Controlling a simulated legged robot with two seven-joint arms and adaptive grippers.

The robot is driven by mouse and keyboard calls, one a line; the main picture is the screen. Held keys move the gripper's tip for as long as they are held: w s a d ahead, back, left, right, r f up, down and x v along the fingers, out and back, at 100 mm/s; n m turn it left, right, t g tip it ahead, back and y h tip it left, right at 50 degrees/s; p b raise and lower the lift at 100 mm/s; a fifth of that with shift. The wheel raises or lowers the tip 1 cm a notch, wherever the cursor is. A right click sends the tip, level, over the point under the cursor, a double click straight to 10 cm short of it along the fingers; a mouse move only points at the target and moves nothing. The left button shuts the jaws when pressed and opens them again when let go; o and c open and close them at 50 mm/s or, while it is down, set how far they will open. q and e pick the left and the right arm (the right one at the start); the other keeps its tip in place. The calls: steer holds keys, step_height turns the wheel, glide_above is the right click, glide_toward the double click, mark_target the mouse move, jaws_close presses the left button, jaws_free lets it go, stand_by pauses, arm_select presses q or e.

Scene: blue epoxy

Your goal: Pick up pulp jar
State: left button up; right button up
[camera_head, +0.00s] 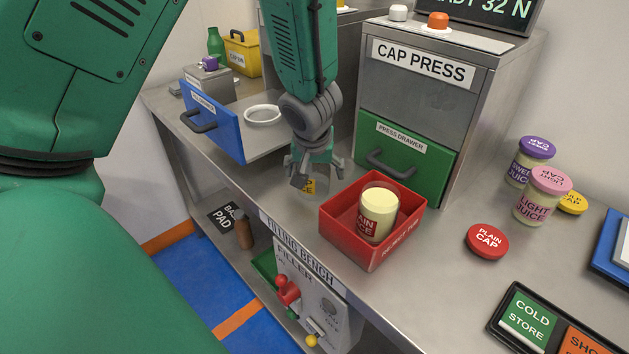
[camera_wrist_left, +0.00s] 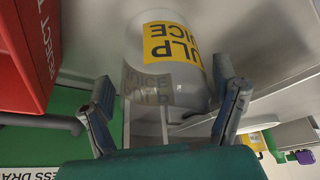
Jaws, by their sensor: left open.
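The pulp jar (camera_head: 309,188) is a clear, pale jar with a yellow label, on the steel bench left of the red reject tray. My left gripper (camera_head: 316,171) reaches down over it from above and hides much of it in the head view. In the left wrist view the pulp jar (camera_wrist_left: 168,62) appears upside down, its yellow label reading PULP JUICE. The left gripper's fingers (camera_wrist_left: 168,97) are spread, one toward each side of the jar; I see no firm contact. My right gripper is not in view.
The red reject tray (camera_head: 349,239) holds a plain juice jar (camera_head: 378,212) close by. Behind are the green press drawer (camera_head: 405,155) and an open blue drawer (camera_head: 214,122). A red plain cap (camera_head: 487,240) and capped jars stand at right.

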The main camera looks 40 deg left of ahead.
arm_select(q)
steer(key=shift+d+r, duration=0.15)
steer(key=shift+d, duration=0.05)
steer(key=shift+a, duration=0.15)
steer(key=c, duration=1.3)
steer(key=shift+o, duration=0.2)
steer(key=shift+s+a, duration=0.1)
steer(key=shift+a, duration=0.05)
